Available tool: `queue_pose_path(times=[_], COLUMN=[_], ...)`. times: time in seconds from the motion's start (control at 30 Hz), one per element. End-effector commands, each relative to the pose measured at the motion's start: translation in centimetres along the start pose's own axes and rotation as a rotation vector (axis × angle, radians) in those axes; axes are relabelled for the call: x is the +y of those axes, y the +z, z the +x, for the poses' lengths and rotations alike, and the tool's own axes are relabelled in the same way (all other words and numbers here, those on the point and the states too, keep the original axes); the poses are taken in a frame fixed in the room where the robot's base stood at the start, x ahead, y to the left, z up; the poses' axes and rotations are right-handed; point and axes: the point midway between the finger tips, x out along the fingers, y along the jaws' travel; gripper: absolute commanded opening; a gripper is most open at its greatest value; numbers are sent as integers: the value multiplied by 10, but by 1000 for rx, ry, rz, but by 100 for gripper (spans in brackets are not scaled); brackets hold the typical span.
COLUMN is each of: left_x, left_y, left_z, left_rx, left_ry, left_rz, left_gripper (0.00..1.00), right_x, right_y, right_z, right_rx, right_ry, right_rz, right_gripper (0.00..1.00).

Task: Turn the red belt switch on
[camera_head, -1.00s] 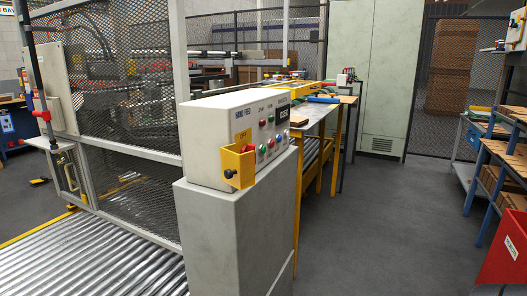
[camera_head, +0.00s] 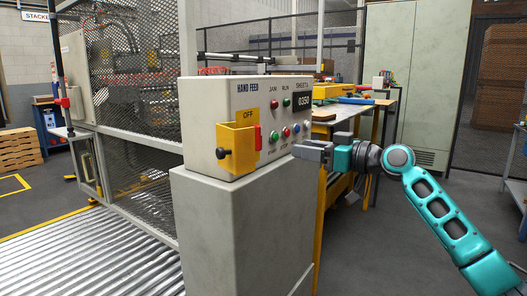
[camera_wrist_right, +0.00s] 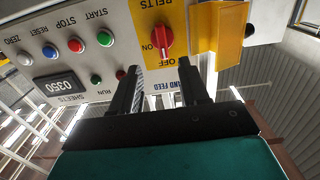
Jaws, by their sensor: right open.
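The red belt switch (camera_wrist_right: 165,32) is a rotary knob under the word BELTS, with ON and OFF marks beside it, in the right wrist view. Its long axis runs up and down in the picture, with one end towards OFF. In the head view the red switch (camera_head: 258,138) shows only as a sliver behind a yellow guard (camera_head: 236,148). My right gripper (camera_head: 303,150) is open and empty at the right side of the control box. In the right wrist view the two fingers of my right gripper (camera_wrist_right: 165,66) point towards the panel near the switch. My left gripper is not in view.
The pale control box (camera_head: 205,105) stands on a grey pedestal (camera_head: 230,225). It carries several coloured buttons and a counter display (camera_head: 303,100) reading 0350. The yellow guard has a black knob. A mesh fence (camera_head: 135,100) and rollers (camera_head: 90,255) lie to the left.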

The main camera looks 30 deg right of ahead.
Motion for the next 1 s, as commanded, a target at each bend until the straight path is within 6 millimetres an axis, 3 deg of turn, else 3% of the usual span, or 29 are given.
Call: queue_pose_path(times=[0.1,0.27,0.8,1.0], left_x=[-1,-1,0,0], left_y=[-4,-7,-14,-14], left_z=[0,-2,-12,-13], left_rx=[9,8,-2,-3], left_ry=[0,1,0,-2], left_rz=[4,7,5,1], left_gripper=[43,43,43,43], right_x=[1,1,-1,-1], right_y=[-14,-17,-18,-16], right_z=[-2,12,96,118], right_rx=[23,27,26,24], right_ry=[-13,-13,-14,-13], right_rz=[-5,-3,0,0], right_gripper=[45,45,45,45])
